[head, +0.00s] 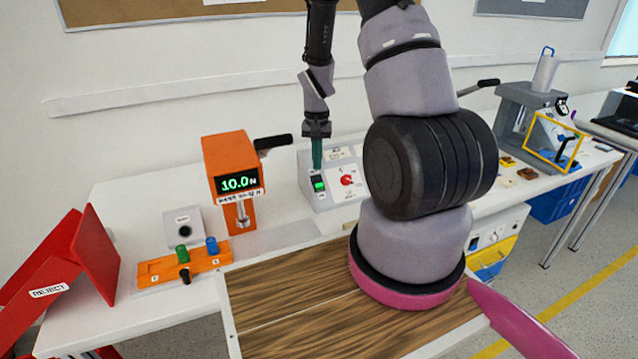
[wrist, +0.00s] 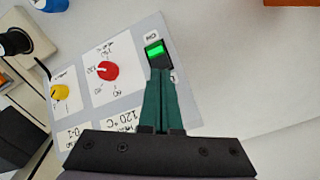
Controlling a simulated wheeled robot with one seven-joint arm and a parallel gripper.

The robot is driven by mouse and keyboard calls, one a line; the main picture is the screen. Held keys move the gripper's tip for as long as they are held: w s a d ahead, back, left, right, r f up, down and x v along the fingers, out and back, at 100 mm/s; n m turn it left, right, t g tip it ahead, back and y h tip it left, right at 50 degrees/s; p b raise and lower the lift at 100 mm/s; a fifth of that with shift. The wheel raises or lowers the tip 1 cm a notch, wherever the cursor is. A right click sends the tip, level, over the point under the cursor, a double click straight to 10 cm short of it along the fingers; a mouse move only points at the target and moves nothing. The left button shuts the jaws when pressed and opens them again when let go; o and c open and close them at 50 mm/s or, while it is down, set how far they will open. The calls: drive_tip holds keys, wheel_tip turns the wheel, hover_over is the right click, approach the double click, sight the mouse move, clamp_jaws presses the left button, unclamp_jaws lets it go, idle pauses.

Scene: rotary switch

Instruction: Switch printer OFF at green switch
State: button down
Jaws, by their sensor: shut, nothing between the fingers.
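The green switch (head: 319,186) is a lit green rocker in a black frame on a grey control box (head: 322,202). In the wrist view the green switch (wrist: 155,51) shows just beyond my fingertips, beside an ON label. My gripper (head: 317,166) has dark green fingers, closed together and empty, pointing down at the switch from above. In the wrist view my gripper (wrist: 160,72) has its tips at the near edge of the switch frame. I cannot tell whether they touch it. The box also carries a red knob (wrist: 107,71) and a yellow knob (wrist: 60,91).
An orange press (head: 230,168) with a 10.0 N display stands left of the box, its black handle (head: 272,142) reaching towards it. An orange block (head: 185,264) with coloured pegs and a red reject bin (head: 97,252) are further left.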

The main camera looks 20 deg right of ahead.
drive_tip(key=shift+r, duration=2.2)
wheel_tip(320, 180, up, 11)
drive_tip(key=t, duration=0.2)
hover_over(317, 176)
drive_tip(key=s+a, duration=0.1)
drive_tip(key=a, duration=0.1)
drive_tip(key=s+a+r+t, duration=0.15)
drive_tip(key=s+r, duration=0.35)
drive_tip(key=r, duration=0.5)
drive_tip(key=s+a+r+n+t+y, duration=0.1)
drive_tip(key=s+a+r+t, duration=0.1)
drive_tip(key=s+r, duration=0.4)
drive_tip(key=s+a+r+t+y, duration=0.1)
drive_tip(key=s+a+r, duration=0.1)
drive_tip(key=s+r, duration=0.4)
drive_tip(key=s, duration=0.2)
drive_tip(key=shift+s+a+r+n+t, duration=0.25)
drive_tip(key=shift+s+r+n+t, duration=0.1)
drive_tip(key=shift+s+n, duration=0.05)
drive_tip(key=shift+w, duration=0.1)
